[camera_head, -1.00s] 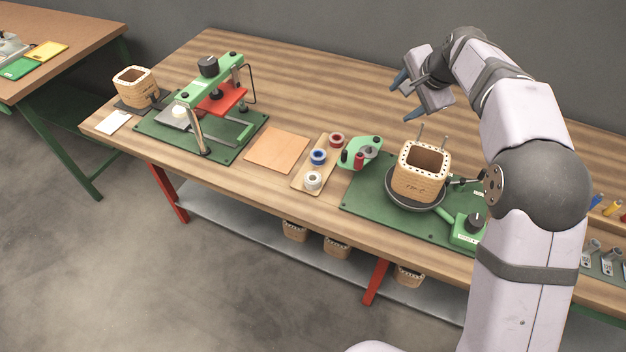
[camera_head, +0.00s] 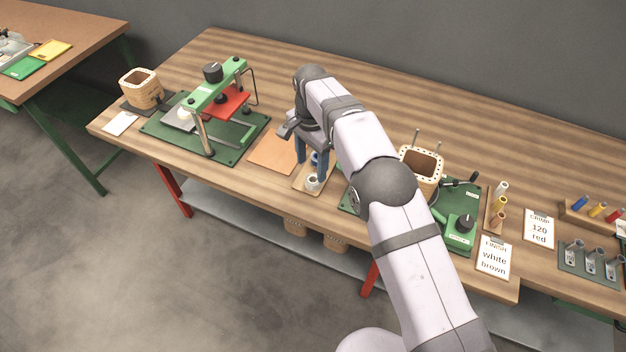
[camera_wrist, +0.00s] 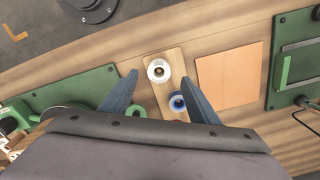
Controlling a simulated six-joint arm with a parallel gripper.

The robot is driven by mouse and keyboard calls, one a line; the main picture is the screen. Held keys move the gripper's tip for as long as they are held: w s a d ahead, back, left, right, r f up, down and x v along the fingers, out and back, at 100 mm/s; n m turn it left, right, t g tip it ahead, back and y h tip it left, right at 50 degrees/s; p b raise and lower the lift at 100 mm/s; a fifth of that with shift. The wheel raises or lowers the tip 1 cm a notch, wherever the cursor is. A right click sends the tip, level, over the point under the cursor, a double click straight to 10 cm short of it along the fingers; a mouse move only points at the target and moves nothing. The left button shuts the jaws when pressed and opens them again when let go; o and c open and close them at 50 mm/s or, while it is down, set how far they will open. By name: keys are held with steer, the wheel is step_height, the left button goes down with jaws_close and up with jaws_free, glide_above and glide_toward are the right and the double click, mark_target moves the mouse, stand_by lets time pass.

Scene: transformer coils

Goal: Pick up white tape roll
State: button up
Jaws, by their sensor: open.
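The white tape roll (camera_head: 312,183) sits at the front end of a small wooden tray (camera_head: 301,187). In the wrist view the white tape roll (camera_wrist: 158,70) lies ahead of the fingertips, between their lines. My gripper (camera_head: 311,169) is open and empty, pointing down above the tray. In the wrist view its two blue fingers (camera_wrist: 161,88) are spread wide. A blue tape roll (camera_wrist: 177,102) sits behind the white one on the tray, between the fingers. The red roll is mostly hidden by my gripper.
A tan square pad (camera_wrist: 228,76) lies beside the tray. A green-based press (camera_head: 205,135) stands to the left. A winding station with a woven coil former (camera_head: 421,168) stands to the right, partly behind my arm.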

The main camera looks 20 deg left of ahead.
mark_target(313, 182)
steer(key=shift+w+d+f+p, duration=0.1)
steer(key=shift+f+p, duration=0.6)
steer(key=shift+f, duration=0.75)
steer(key=shift+w+d+f+p, duration=0.1)
steer(key=shift+f+p, duration=0.55)
steer(key=shift+f, duration=0.8)
steer(key=shift+c, duration=0.2)
steer(key=c, duration=1.1)
steer(key=shift+o, duration=0.2)
steer(key=shift+r, duration=0.1)
step_height(313, 182, up, 10)
steer(key=b, duration=0.2)
steer(key=shift+b, duration=0.35)
